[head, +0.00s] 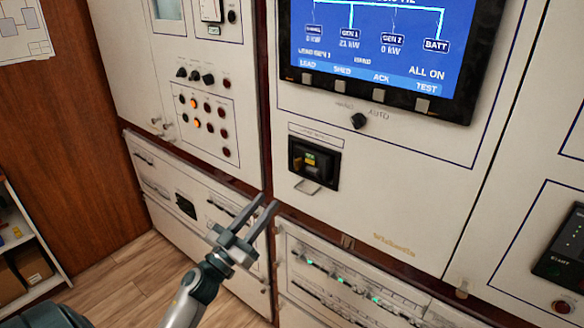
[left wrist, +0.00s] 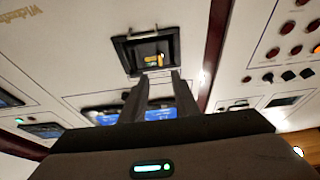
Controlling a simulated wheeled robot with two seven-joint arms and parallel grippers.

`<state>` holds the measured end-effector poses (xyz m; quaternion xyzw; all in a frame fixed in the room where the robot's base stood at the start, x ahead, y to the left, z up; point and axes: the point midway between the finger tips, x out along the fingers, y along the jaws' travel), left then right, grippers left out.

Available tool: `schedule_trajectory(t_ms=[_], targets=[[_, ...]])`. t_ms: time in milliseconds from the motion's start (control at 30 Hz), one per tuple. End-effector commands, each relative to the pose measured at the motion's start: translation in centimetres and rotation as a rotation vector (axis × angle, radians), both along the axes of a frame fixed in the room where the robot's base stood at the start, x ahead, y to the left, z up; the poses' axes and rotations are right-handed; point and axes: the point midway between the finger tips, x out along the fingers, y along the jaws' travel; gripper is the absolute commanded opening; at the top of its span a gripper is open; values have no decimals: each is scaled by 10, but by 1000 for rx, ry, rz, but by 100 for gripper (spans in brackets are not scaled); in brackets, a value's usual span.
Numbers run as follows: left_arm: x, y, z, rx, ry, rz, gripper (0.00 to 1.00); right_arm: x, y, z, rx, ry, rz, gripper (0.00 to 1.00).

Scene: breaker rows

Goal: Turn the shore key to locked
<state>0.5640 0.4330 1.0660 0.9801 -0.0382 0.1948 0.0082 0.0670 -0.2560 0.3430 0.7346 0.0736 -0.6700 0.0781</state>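I cannot make out a label that names the shore key. A black knob or key switch (head: 358,120) sits on the white panel below the screen; its small lettering is unreadable. Below it, a black recessed box (head: 314,163) holds a yellow and green part, with a small light tab (head: 308,186) under it. The box also shows upside down ahead of the fingers in the left wrist view (left wrist: 146,50). My left gripper (head: 270,202) is open and empty, below and left of the box, apart from the panel. In the left wrist view, its fingers (left wrist: 158,82) point toward the box.
A lit screen (head: 385,45) fills the upper panel. Several round buttons and lamps (head: 205,115) are on the left cabinet. A row of green-lit breakers (head: 340,278) lies below right of my gripper. A shelf with boxes (head: 25,255) stands far left; wooden floor is open between.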

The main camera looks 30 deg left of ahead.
Motion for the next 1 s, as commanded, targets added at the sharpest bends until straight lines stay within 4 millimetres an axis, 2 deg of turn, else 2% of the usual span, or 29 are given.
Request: schedule_trajectory(t_ms=[100,600,800,1000], targets=[[21,-1,14,1,-3,0,28,0,0,12,0,0,0,31],[100,-8,45,-1,-1,0,28,0,1,40,1,-1,0,31],[117,-9,50,0,-2,0,28,0,1,44,1,-1,0,31],[121,-10,50,1,0,0,28,0,1,45,1,-1,0,31]])
